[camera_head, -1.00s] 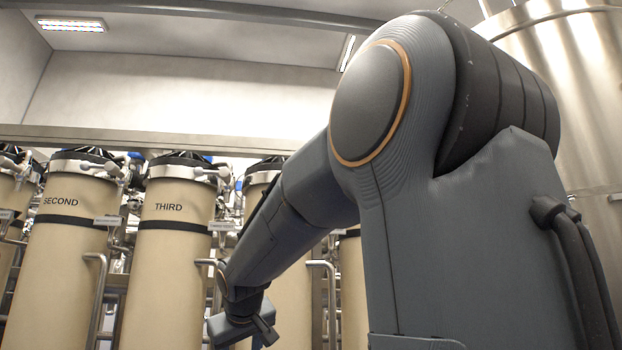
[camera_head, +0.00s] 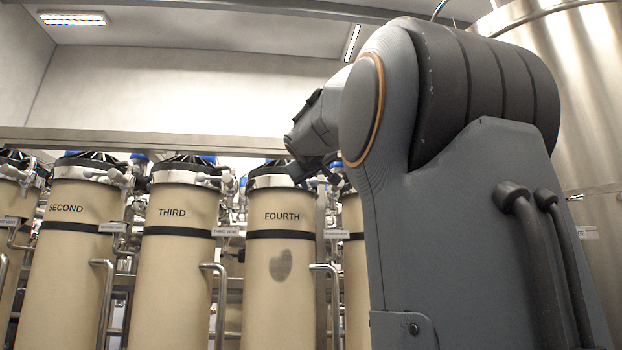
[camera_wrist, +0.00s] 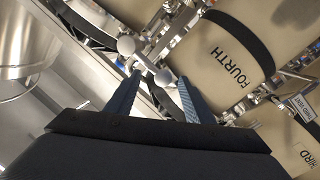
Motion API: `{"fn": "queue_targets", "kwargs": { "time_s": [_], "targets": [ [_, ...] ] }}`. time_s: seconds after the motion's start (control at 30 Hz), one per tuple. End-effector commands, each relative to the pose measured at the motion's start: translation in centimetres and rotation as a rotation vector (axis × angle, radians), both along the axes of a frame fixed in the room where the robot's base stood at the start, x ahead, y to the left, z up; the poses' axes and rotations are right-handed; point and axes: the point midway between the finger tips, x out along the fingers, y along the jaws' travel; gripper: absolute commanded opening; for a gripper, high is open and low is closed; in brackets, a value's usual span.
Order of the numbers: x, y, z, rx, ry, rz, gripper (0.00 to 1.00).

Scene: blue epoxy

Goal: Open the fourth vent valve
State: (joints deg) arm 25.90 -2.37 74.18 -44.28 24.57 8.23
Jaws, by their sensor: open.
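The column marked FOURTH (camera_head: 282,300) is tan with a dark band and a metal collar on top; its label also shows in the wrist view (camera_wrist: 232,65). My gripper (camera_head: 317,172) is at the upper right of this column's top, largely hidden by my arm in the head view. A second pale knob (camera_wrist: 126,45) lies just beyond the left fingertip. I cannot tell whether either finger touches anything, or how the valve is set.
A large steel tank (camera_head: 580,110) is at the right. In the wrist view, pipes and clamps crowd the fingers.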

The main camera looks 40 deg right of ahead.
Motion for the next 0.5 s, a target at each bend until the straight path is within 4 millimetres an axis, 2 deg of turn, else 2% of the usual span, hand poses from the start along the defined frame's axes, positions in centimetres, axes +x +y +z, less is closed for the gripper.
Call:
{"fn": "queue_targets", "kwargs": {
  "time_s": [0.2, 0.5],
  "targets": [
    [1.8, -1.7, 0.1, 0.001, 0.001, -0.001, 0.48],
    [2.3, -2.1, -0.1, 0.001, 0.001, 0.0, 0.48]
  ]
}}
